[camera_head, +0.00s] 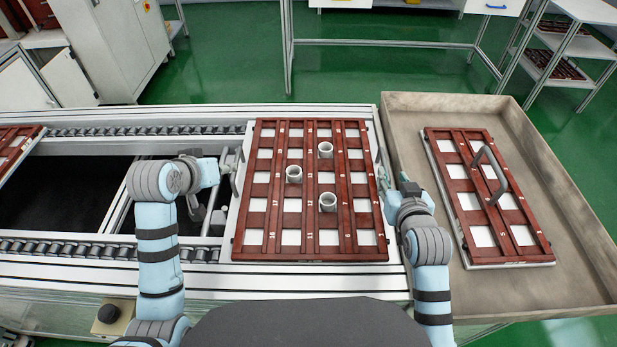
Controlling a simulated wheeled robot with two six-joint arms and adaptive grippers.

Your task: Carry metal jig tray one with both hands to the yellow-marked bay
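A metal jig tray (311,220) with a red-brown numbered grid and white squares lies flat at the right end of the conveyor, across its rails. Three white ring-shaped cups stand on it, one of them near the middle (293,174). My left gripper (228,172) is at the tray's left edge, by a grey side handle. My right gripper (402,183) is at the tray's right edge, close to or touching it. Both grippers are small and partly hidden by my wrists, so whether the fingers are closed on handles is unclear. I cannot make out a yellow-marked bay.
A grey-beige open box (470,104) stands right of the conveyor and holds a smaller similar tray (467,203) with a raised grey handle. Another tray (14,144) shows at the far left. The conveyor's dark middle (65,190) is empty. Shelves stand at the back right.

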